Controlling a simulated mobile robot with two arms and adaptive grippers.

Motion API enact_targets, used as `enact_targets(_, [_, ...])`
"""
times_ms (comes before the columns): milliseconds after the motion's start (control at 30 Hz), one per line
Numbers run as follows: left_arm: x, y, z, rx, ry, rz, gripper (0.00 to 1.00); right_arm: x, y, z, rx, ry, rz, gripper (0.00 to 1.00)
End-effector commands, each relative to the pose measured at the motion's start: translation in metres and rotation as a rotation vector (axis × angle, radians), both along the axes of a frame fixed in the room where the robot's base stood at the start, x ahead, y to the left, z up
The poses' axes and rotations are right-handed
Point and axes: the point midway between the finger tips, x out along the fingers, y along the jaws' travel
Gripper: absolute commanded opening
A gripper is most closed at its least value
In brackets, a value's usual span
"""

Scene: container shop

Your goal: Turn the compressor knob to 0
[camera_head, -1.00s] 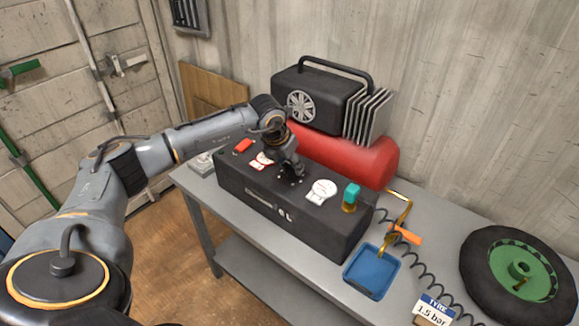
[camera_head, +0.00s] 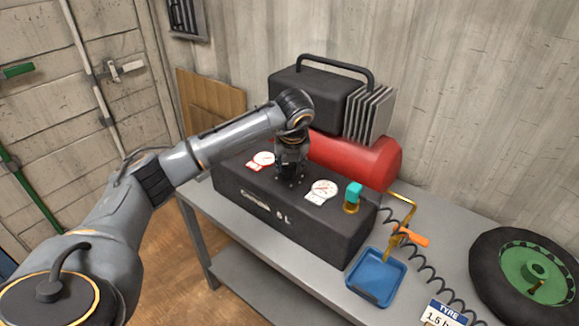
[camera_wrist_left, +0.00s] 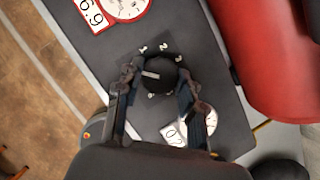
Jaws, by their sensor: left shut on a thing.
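The compressor (camera_head: 310,228) is a black box with a red tank (camera_head: 355,160) and a black finned motor behind it, standing on a grey bench. Its round black knob (camera_wrist_left: 158,74) has a pale pointer line and sits amid white numerals in the left wrist view. My left gripper (camera_head: 290,182) points down onto the box top between two white gauges, hiding the knob in the head view. In the left wrist view the fingers of my left gripper (camera_wrist_left: 157,82) are closed around the knob's sides. The pointer line points toward the left of that picture. My right gripper is not in view.
A red-labelled gauge (camera_head: 264,159) and a white gauge (camera_head: 324,189) flank the gripper. A teal-capped brass fitting (camera_head: 352,196), blue tray (camera_head: 376,277), coiled hose, orange-handled tool (camera_head: 412,239) and green-hubbed wheel (camera_head: 530,272) lie to the right.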

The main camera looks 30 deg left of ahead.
Motion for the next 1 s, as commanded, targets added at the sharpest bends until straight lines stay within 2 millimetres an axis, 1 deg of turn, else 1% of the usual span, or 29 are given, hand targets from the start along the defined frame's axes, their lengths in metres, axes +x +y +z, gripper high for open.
enact_targets(200, [0.0009, 0.0001, 0.0014, -0.001, -0.003, 0.033, 0.07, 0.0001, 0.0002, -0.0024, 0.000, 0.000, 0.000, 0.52])
enact_targets(567, [0.0009, 0.0003, 0.0016, 0.000, -0.003, 0.037, 0.07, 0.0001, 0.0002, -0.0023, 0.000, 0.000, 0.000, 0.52])
enact_targets(600, [0.0009, 0.0003, 0.0016, 0.000, -0.003, 0.037, 0.42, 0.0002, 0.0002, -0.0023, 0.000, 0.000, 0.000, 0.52])
enact_targets(700, [0.0008, 0.0003, 0.0013, 0.000, -0.003, 0.036, 0.61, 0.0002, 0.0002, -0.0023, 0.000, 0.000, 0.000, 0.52])
enact_targets(1000, [0.0003, -0.0002, 0.0010, -0.001, -0.001, 0.034, 0.61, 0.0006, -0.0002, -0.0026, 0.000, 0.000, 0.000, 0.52])
